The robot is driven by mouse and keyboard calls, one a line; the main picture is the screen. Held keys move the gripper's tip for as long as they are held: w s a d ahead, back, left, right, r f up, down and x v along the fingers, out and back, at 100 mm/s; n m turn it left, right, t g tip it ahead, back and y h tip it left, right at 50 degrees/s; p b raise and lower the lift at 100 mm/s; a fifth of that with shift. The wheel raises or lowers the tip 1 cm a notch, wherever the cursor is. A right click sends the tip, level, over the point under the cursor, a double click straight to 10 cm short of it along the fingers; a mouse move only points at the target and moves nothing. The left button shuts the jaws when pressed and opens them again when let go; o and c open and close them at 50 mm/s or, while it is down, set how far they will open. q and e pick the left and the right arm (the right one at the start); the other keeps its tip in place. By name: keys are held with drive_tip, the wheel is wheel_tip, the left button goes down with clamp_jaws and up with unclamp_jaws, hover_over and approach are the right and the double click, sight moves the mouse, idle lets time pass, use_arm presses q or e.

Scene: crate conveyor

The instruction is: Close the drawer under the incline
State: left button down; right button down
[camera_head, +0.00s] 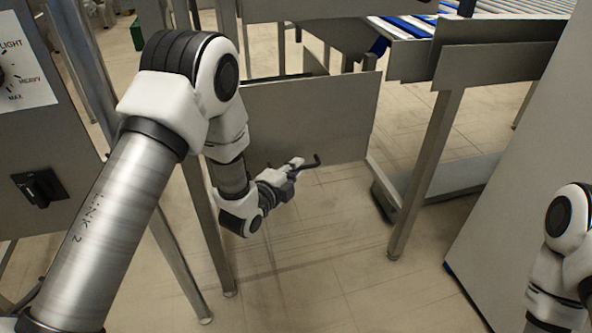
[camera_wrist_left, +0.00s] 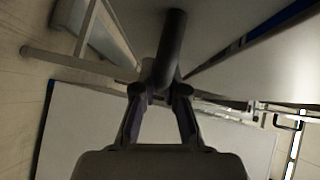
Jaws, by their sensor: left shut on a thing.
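The drawer's plain grey front panel (camera_head: 335,110) stands below the incline, left of centre in the head view. A narrow dark gap shows behind its top edge, and the inside of the drawer is hidden. A dark bar handle (camera_head: 316,161) sticks out low on the panel. My left gripper (camera_head: 294,167) is at this handle, in front of the panel. In the left wrist view the fingers of my left gripper (camera_wrist_left: 160,92) are shut on the dark handle (camera_wrist_left: 171,45). My right arm shows only in part at the right edge, and its gripper is out of view.
The conveyor with rollers (camera_head: 500,8) is at the top right. A grey control panel (camera_head: 40,150) with a dial stands at the left. A large grey cabinet (camera_head: 500,210) is at the right. The tiled floor (camera_head: 335,240) is clear in front of the drawer.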

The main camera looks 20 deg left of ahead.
use_arm(q)
drive_tip(key=c, duration=1.2)
unclamp_jaws()
drive_tip(key=shift+w+a, duration=0.15)
drive_tip(key=shift+w, duration=0.05)
drive_tip(key=v, duration=1.2)
